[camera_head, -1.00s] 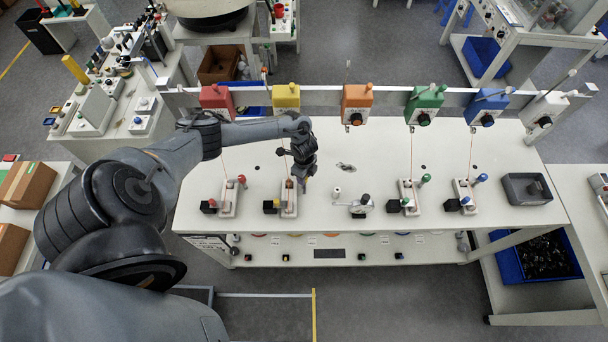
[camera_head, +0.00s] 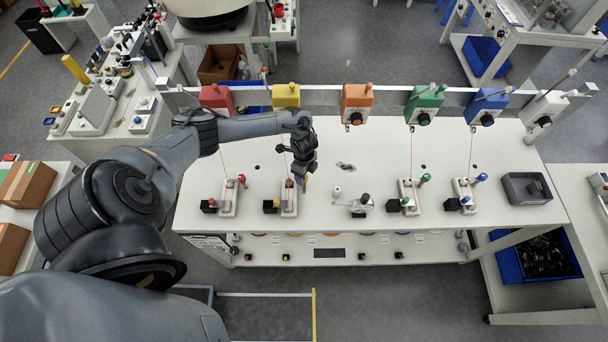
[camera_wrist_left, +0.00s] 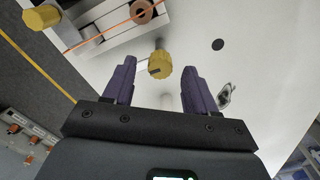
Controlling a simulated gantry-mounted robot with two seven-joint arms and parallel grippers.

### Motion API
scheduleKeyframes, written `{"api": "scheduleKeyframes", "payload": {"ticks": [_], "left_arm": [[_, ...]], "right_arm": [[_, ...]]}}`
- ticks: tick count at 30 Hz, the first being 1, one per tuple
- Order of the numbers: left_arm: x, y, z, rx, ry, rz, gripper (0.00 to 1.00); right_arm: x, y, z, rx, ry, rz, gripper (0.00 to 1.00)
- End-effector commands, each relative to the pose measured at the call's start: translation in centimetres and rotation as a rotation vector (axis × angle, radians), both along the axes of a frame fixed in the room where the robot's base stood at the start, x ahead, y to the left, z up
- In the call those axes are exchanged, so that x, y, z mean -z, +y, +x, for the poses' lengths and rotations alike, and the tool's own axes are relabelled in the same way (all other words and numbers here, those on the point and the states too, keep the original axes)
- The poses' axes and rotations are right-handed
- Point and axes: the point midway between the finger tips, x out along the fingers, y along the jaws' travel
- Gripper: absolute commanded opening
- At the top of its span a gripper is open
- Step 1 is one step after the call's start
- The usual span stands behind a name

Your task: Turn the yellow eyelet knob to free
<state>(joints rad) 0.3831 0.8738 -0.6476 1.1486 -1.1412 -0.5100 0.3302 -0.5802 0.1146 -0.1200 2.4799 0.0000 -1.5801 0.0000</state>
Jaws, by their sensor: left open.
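The yellow knob (camera_wrist_left: 159,64) shows in the left wrist view, ribbed and with a dark mark on its face. It lies in the gap between the fingertips of my left gripper (camera_wrist_left: 157,70). The gripper is open, with room on both sides of the knob. In the head view my left gripper (camera_head: 300,182) is over the right side of the yellow station's white base (camera_head: 288,208). A bit of yellow shows beside its fingers there. A second yellow cylinder (camera_wrist_left: 42,16) stands at the upper left of the wrist view. My right gripper is not in view.
An orange cord (camera_wrist_left: 92,38) crosses above the base near a brown ring (camera_wrist_left: 141,11). The red-knobbed station (camera_head: 229,200) stands to the left and a grey crank device (camera_head: 361,206) to the right. Yellow (camera_head: 286,97) and orange (camera_head: 357,102) boxes hang on the back rail.

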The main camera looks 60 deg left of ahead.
Motion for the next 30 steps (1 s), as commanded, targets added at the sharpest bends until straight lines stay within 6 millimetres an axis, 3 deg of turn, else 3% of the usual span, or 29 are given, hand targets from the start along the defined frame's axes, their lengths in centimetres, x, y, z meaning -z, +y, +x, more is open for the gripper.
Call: {"api": "scheduleKeyframes", "payload": {"ticks": [9, 15, 30], "left_arm": [[-5.5, 0.1, 0.1, 0.003, -0.003, 0.002, 0.57], [-8.0, 0.1, 0.0, 0.001, -0.002, 0.001, 0.57], [-9.1, 0.0, 0.0, 0.000, 0.000, 0.001, 0.57]], "right_arm": [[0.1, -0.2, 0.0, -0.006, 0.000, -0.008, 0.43], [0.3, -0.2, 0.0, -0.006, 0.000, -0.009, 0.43], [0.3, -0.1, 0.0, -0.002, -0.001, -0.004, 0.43]]}}
